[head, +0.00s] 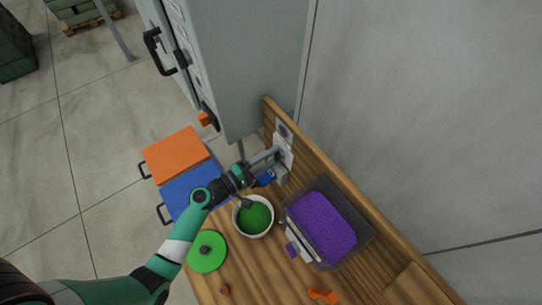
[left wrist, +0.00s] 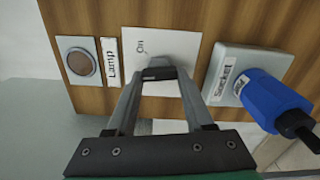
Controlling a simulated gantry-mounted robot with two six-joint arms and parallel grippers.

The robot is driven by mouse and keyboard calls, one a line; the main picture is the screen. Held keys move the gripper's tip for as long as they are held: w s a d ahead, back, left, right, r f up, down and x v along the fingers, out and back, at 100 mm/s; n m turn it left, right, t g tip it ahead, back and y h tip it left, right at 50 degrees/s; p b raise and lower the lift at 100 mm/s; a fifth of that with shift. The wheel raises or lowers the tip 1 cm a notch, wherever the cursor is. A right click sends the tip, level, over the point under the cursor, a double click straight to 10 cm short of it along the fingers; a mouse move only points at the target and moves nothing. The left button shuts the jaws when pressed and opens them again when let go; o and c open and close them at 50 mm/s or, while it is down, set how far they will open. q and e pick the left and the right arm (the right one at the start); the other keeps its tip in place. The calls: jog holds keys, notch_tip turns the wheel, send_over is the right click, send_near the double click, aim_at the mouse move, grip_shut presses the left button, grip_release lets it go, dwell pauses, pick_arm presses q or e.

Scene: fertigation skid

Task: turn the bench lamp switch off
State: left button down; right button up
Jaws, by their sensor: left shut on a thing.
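The bench lamp switch has a white plate (left wrist: 132,38) on the wooden backboard, marked "On" in the left wrist view. Its small dark lever (left wrist: 158,74) sits between my fingertips. A "Lamp" label (left wrist: 111,62) and a round dark indicator (left wrist: 80,63) are to its left. My left gripper (left wrist: 162,70) is shut on the lever, and the fingers hide part of the plate. In the head view my left gripper (head: 276,153) reaches the white plates on the backboard. My right gripper is not in view.
A blue plug (left wrist: 272,100) sits in the grey socket box (left wrist: 225,68) close to the right of the switch. On the bench stand a white bowl of green material (head: 254,217), a clear bin of purple grains (head: 322,222) and a green lid (head: 208,252). A grey cabinet (head: 255,60) is behind.

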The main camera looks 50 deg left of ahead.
pick_arm(q)
jog(key=n, duration=0.3)
jog(key=shift+n, duration=0.3)
jog(key=shift+f+n+p, duration=0.1)
jog(key=shift+n+p, duration=0.4)
jog(key=shift+n, duration=1.2)
jog(key=shift+c, duration=1.4)
grip_release()
